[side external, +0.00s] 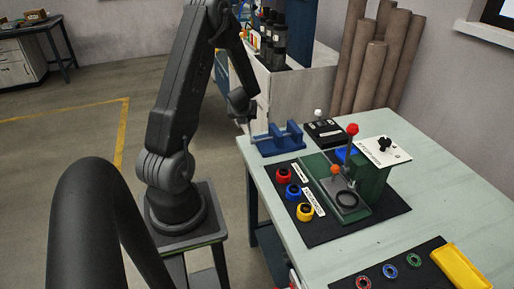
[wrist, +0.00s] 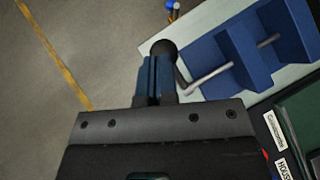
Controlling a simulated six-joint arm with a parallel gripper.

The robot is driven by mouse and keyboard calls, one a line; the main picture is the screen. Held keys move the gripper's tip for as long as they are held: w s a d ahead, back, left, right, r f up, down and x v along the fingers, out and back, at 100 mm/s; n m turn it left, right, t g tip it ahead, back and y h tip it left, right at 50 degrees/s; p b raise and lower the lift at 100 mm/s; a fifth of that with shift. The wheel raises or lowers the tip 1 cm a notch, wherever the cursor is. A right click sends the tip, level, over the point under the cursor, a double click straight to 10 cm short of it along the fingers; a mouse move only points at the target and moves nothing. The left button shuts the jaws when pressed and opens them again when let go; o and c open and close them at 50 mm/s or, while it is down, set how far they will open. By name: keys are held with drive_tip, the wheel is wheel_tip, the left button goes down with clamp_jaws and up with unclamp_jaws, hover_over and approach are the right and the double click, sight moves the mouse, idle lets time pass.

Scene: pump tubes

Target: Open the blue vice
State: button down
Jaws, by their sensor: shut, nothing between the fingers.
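The blue vice (side external: 279,139) stands at the left back corner of the pale workbench, close to its edge. In the wrist view the vice (wrist: 238,50) fills the upper right, with a silver screw rod (wrist: 209,77) coming out towards my gripper. A dark handle with a round black knob (wrist: 163,46) is at the rod's outer end. My gripper (wrist: 153,66) is shut and empty, its fingers beside the handle and just below the knob in the picture. Whether they touch the handle I cannot tell. In the side view my gripper (side external: 243,122) is just left of the vice.
A black mat on the bench (side external: 397,220) carries red, blue and yellow rings (side external: 293,190) and a green fixture with a red-knobbed lever (side external: 352,130). A black box (side external: 325,132) stands right of the vice. Open floor (wrist: 60,110) lies left of the bench.

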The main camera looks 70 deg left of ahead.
idle(0.3)
drive_tip(key=v, duration=1.3)
drive_tip(key=shift+s+d+r, duration=0.15)
drive_tip(key=shift+s+r, duration=0.05)
drive_tip(key=shift+r, duration=0.1)
drive_tip(key=w+d+r+n+t+h, duration=0.1)
drive_tip(key=w+d+r+n, duration=0.1)
drive_tip(key=d+r+n, duration=0.35)
drive_tip(key=w+d+r+n, duration=0.2)
drive_tip(key=d+n, duration=0.4)
drive_tip(key=d, duration=0.3)
drive_tip(key=s+d+r+n+h, duration=0.2)
drive_tip(key=d+n, duration=0.3)
drive_tip(key=d, duration=0.5)
drive_tip(key=s+d+r+n+t+h, duration=0.1)
drive_tip(key=s+d+n+h, duration=0.3)
drive_tip(key=d, duration=0.6)
drive_tip(key=shift+s+d+r+n+h, duration=0.15)
drive_tip(key=shift+s+r+n+h, duration=0.15)
drive_tip(key=shift+s+r+n, duration=0.55)
